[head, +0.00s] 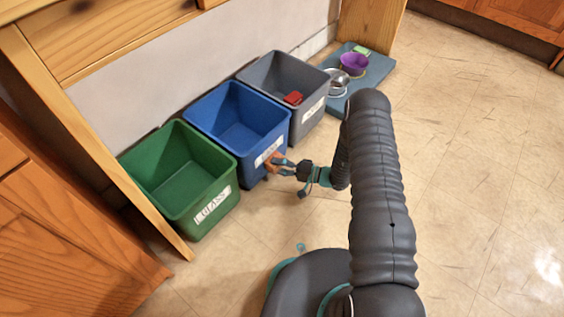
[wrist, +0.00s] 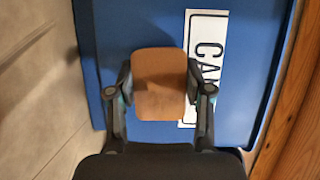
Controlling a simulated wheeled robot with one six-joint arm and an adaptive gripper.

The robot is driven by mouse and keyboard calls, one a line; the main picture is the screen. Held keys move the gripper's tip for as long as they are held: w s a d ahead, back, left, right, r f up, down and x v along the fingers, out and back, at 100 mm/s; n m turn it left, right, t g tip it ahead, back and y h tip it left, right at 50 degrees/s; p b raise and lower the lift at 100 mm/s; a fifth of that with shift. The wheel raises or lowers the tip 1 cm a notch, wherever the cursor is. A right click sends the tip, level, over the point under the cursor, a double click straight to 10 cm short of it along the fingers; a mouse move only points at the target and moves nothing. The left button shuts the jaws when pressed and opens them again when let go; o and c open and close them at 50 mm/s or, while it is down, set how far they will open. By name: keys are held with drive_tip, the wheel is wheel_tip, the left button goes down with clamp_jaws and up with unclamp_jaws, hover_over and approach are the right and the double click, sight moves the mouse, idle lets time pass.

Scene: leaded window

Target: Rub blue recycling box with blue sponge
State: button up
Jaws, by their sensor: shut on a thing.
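The blue recycling box (head: 268,121) stands between a green and a grey box, with a white label on its front. In the wrist view the box's blue wall (wrist: 110,30) fills the middle, with part of the label (wrist: 208,30) reading "CA". My gripper (head: 279,164) is at the front of the blue box, near its label. It is shut on an orange-brown sponge-like block (wrist: 158,95), which overlaps the label's edge in the wrist view. I see no blue sponge; the held block is brown. Whether it touches the wall I cannot tell.
A green box (head: 205,217) labelled GLASS stands left. A grey box (head: 309,118) with a red item (head: 293,98) inside stands right. Beyond it, a mat (head: 378,72) holds a silver bowl (head: 336,82), a purple bowl (head: 354,64) and a green item (head: 361,50). Floor at right is clear.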

drive_tip(key=shift+s, duration=0.1)
drive_tip(key=shift+s+d, duration=0.35)
drive_tip(key=shift+d, duration=0.25)
drive_tip(key=shift+s+d, duration=0.75)
drive_tip(key=shift+d, duration=0.15)
drive_tip(key=shift+s+d, duration=0.7)
drive_tip(key=shift+d, duration=0.2)
drive_tip(key=shift+s+d, duration=0.95)
drive_tip(key=shift+d, duration=0.2)
